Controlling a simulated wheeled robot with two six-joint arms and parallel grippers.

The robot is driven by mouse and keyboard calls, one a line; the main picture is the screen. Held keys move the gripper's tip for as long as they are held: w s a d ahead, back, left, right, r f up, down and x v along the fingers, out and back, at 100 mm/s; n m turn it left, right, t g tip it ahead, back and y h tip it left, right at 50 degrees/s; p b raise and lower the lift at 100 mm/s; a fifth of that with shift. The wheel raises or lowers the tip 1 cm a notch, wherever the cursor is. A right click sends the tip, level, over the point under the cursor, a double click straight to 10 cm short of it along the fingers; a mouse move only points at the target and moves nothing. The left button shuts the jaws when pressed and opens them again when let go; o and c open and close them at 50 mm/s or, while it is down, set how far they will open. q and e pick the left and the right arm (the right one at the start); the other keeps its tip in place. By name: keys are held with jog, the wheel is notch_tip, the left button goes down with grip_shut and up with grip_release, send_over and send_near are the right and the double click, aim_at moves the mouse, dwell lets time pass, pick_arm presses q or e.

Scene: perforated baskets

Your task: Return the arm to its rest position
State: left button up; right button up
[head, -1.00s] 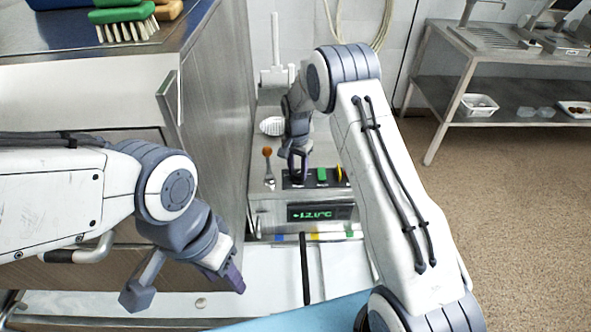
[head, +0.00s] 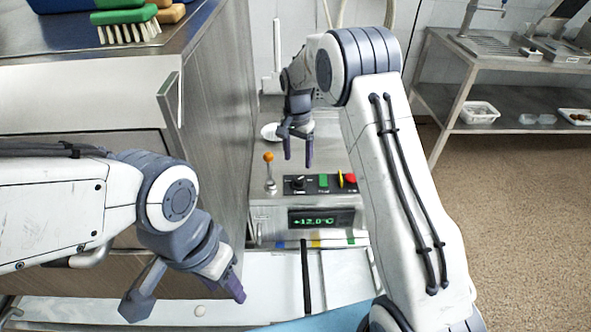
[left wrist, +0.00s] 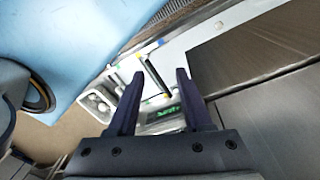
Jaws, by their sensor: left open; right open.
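My right gripper (head: 297,148) is open and empty in the head view. It hangs over the metal machine top (head: 328,158), apart from the control panel (head: 319,184), with its fingers pointing down. The panel carries a black knob (head: 298,182), a green button (head: 323,181) and a red button (head: 349,178). My left gripper (head: 238,286) is low at the left, in front of the steel cabinet, with its fingers pointing down and right. In the left wrist view its two dark fingers (left wrist: 155,100) stand apart with nothing between them.
An orange-tipped lever (head: 269,171) stands left of the panel. A display (head: 313,219) reads about 12.0°C. The steel cabinet (head: 205,100) rises close by at the left. A steel table (head: 510,97) with a white container (head: 478,112) stands at the back right. The floor (head: 510,200) there is clear.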

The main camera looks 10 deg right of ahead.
jog(key=shift+r, duration=1.2)
